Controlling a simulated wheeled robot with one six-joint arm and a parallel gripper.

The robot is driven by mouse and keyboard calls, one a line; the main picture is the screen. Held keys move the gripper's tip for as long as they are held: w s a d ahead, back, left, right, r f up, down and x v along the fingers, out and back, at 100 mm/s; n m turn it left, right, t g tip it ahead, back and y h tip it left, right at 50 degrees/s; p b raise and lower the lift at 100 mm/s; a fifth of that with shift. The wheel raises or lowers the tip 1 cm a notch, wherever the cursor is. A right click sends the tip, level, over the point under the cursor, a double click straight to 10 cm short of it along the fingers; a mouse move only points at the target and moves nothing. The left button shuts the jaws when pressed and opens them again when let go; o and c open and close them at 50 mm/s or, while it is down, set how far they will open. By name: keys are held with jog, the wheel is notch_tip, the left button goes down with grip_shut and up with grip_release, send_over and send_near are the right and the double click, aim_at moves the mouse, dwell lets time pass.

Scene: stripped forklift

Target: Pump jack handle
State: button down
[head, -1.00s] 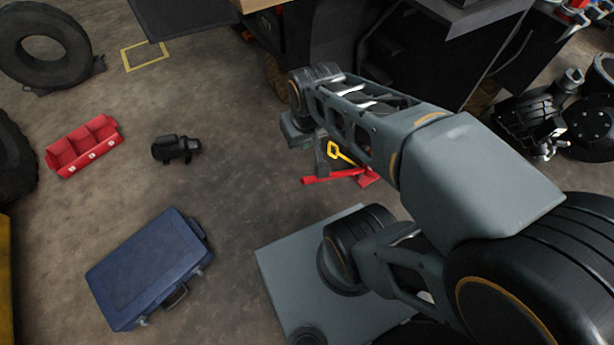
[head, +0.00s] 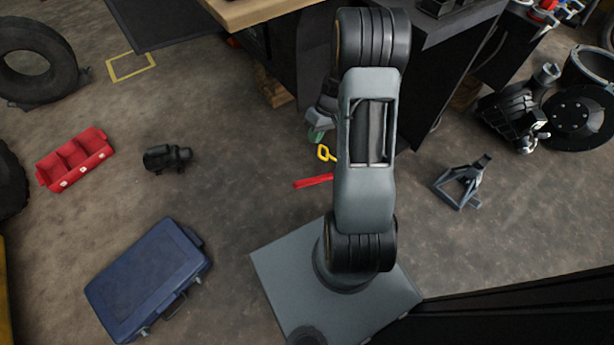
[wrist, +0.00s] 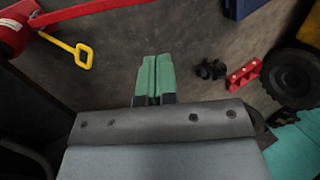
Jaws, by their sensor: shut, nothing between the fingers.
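The red jack's body (wrist: 12,32) is at the upper left of the wrist view, partly cut off by the frame edge. A red bar (wrist: 80,12) extends from it. A yellow handle with a loop end (wrist: 76,48) also sticks out from the body. In the head view, the yellow loop (head: 326,153) and part of the red bar (head: 313,181) show left of my arm, which hides the rest. My gripper (wrist: 154,80) has green fingers pressed together and empty, to the right of the yellow loop and apart from it. Its green tip (head: 316,135) shows just above the loop in the head view.
A dark cabinet (head: 425,95) and a wooden top (head: 260,8) stand behind my arm. A grey jack stand (head: 463,182) is on the right. A blue case (head: 150,280), black device (head: 168,158) and red bin (head: 75,160) lie left, with bare floor between them.

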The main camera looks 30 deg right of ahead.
aim_at(304, 183)
jog(key=s+d+f+y, duration=0.1)
jog(key=d+f+y, duration=0.1)
jog(key=f, duration=0.7)
jog(key=shift+d+f, duration=0.15)
jog(key=shift+d, duration=0.75)
jog(key=shift+s, duration=0.1)
jog(key=b+x, duration=0.4)
jog(key=x, duration=1)
jog(key=shift+f, duration=0.1)
